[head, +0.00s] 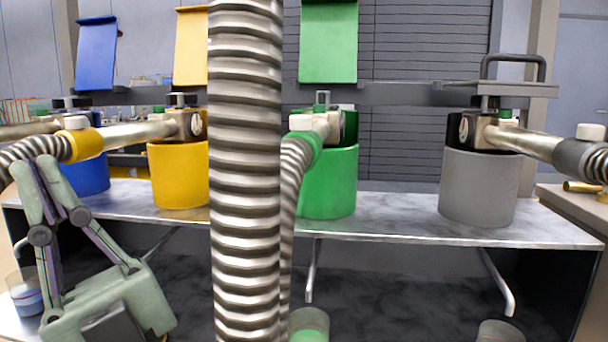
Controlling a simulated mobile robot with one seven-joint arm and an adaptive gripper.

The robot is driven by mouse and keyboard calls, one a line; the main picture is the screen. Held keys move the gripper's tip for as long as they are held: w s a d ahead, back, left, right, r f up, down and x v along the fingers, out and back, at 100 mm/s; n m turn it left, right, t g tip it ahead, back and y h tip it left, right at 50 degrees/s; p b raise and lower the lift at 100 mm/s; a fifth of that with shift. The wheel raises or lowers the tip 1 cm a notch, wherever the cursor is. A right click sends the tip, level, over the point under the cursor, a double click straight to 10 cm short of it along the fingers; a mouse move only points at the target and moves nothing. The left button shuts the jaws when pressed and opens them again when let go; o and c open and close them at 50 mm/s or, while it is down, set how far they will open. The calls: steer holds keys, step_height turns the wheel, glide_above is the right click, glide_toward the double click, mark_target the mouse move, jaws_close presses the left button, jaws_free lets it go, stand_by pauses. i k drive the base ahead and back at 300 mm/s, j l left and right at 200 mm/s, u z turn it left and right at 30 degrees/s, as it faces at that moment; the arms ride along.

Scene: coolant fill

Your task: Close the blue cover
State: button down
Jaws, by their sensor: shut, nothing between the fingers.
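The blue cover (96,55) stands raised and tilted slightly at the upper left, above the blue container (90,176). My gripper (37,168) is at the lower left, pointing up, with its fingers shut and empty. In the picture it lies below the blue cover and overlaps part of the blue container and a hose end. How far it is from them in depth I cannot tell. Part of the blue container is hidden behind the gripper and a yellow-collared pipe.
A large corrugated hose (245,180) crosses the middle foreground. The yellow cover (191,48) and green cover (328,42) stand raised. The grey cover (500,88) lies flat above the grey container (480,187). A pipe with a yellow collar (84,145) runs in front of the blue container.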

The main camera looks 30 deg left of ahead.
mark_target(97, 44)
steer(key=k+j+z, duration=0.2)
steer(key=j, duration=0.25)
steer(key=j+z, duration=0.2)
steer(key=j, duration=0.25)
steer(key=k+j+z, duration=0.15)
steer(key=j, duration=0.25)
steer(key=k+j+z, duration=0.4)
steer(key=k+j, duration=0.15)
steer(key=j, duration=0.2)
